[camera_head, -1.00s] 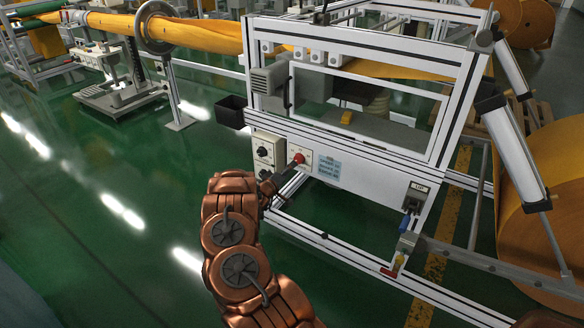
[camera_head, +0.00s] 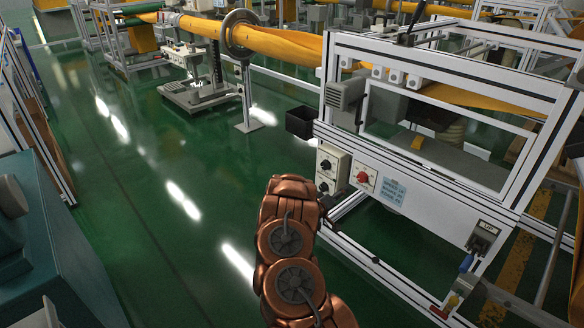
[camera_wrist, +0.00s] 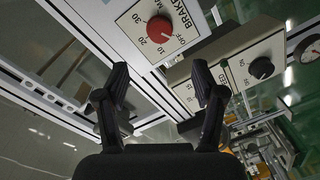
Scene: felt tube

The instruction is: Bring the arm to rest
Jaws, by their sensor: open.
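My copper-coloured arm rises from the bottom of the head view, beside the white-framed machine (camera_head: 440,205). My gripper (camera_wrist: 160,85) shows in the wrist view with its two dark fingers apart and nothing between them. In the head view its tip is mostly hidden behind my arm. Past the fingers is a red knob (camera_wrist: 160,29) on a white panel with a printed number scale. The red knob also shows in the head view (camera_head: 364,178), just right of the gripper end. The gripper appears apart from the knob.
A box with black dials (camera_head: 328,168) sits left of the red knob. A black bin (camera_head: 300,122) hangs at the machine's left corner. A yellow felt tube (camera_head: 290,45) runs behind. Green floor (camera_head: 150,190) lies open to the left. A teal cabinet (camera_head: 60,260) stands at lower left.

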